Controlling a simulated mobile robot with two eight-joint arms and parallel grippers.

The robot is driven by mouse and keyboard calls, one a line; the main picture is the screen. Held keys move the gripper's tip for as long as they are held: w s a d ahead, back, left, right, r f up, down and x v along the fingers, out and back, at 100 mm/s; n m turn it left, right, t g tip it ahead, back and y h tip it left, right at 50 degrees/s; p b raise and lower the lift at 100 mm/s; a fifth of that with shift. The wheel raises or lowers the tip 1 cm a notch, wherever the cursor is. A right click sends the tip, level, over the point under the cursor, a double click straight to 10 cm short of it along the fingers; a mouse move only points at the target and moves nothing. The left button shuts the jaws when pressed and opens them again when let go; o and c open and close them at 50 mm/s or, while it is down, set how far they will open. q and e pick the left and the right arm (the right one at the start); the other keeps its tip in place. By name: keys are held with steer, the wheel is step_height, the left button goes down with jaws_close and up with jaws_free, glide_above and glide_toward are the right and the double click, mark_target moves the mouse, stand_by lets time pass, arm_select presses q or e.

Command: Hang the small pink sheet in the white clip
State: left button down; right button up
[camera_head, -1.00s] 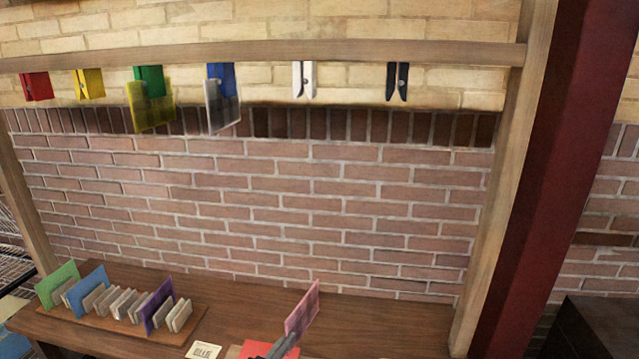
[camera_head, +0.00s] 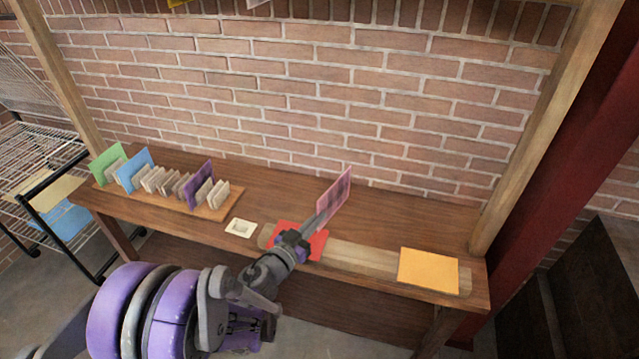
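The small pink sheet (camera_head: 336,200) stands tilted above the wooden bench. My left gripper (camera_head: 325,216) reaches in from the lower left, and its fingers are shut on the sheet's lower left edge. The white clip is out of view now, above the top of the picture; in the earlier frame it hangs empty from the wooden rail, between the blue and black clips. My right gripper is not in view.
The bench (camera_head: 370,215) carries a wooden rack (camera_head: 215,212) with coloured sheets at left, a white card (camera_head: 241,228), a red sheet (camera_head: 314,247) under my gripper and an orange sheet (camera_head: 428,268) at right. A wire cart (camera_head: 35,190) stands at far left.

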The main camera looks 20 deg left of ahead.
arm_select(q)
steer(key=w+r+n+y, duration=0.15)
steer(key=w+r, duration=0.25)
steer(key=r, duration=0.8)
steer(key=w+r+n+y, duration=0.1)
steer(key=w+r+y, duration=0.2)
steer(key=r, duration=0.9)
steer(key=s+d+r, duration=0.1)
steer(key=s+r, duration=0.2)
steer(key=r, duration=0.3)
steer(key=s+r+b, duration=0.1)
steer(key=s+r, duration=0.2)
steer(key=r, duration=0.3)
steer(key=s+d+r, duration=0.1)
steer(key=s+r, duration=0.3)
steer(key=r, duration=0.3)
steer(key=w+r+p, duration=0.3)
steer(key=w, duration=0.9)
steer(key=shift+w+a+r+n+t+y, duration=0.15)
steer(key=shift+r+n+t+y, duration=0.05)
steer(key=shift+n+t+y, duration=0.2)
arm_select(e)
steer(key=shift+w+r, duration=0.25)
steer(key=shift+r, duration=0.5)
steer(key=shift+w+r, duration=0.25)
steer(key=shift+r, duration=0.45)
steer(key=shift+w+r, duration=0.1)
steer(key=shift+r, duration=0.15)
